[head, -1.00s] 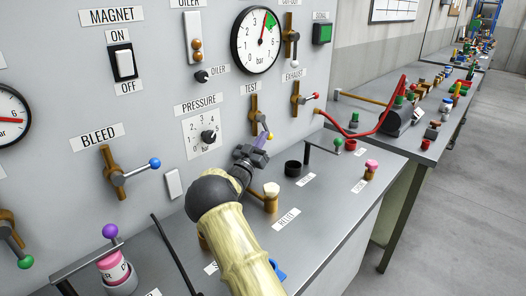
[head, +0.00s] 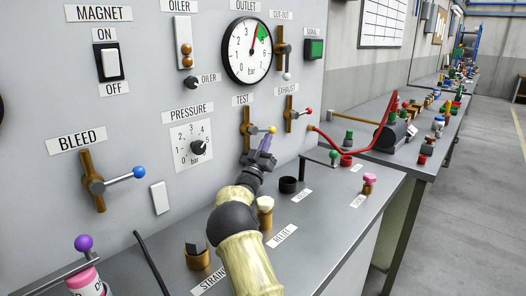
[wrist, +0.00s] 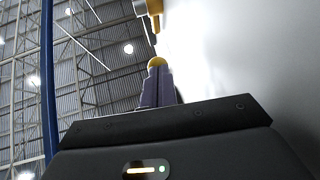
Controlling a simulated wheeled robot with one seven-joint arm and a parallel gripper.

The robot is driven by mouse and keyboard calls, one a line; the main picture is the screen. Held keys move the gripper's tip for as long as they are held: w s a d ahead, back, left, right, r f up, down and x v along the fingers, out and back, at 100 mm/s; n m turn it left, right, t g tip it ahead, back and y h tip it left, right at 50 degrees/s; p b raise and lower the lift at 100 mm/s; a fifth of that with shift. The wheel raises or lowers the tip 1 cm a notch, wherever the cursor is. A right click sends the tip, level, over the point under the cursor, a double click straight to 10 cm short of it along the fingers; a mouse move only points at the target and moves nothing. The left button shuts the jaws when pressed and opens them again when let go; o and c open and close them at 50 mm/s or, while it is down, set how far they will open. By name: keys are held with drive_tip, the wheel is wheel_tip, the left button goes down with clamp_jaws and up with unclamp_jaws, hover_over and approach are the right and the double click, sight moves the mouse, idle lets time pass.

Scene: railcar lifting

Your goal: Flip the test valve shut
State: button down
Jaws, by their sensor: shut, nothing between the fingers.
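The test valve (head: 247,128) is a brass vertical pipe piece on the grey panel under the TEST label (head: 243,99). Its short grey lever points right, about level, and ends in a yellow knob (head: 272,129). My gripper (head: 267,139) is shut, with nothing between its purple fingers, and points up just under the knob. In the wrist view the yellow knob (wrist: 157,62) shows right at the tips of the purple fingers (wrist: 158,88), seemingly touching them. Part of the brass valve (wrist: 152,8) shows above it.
The exhaust valve (head: 290,113) with a red knob (head: 309,111) is close to the right. The outlet gauge (head: 248,50) is above. The pressure dial (head: 198,147) is to the left.

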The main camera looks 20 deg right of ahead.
drive_tip(key=shift+d+r+b, duration=0.3)
drive_tip(key=shift+r+b, duration=0.1)
drive_tip(key=shift+r, duration=0.4)
drive_tip(key=shift+w+r, duration=0.1)
drive_tip(key=s+a, duration=0.8)
drive_tip(key=a, duration=0.2)
drive_tip(key=shift+f, duration=0.4)
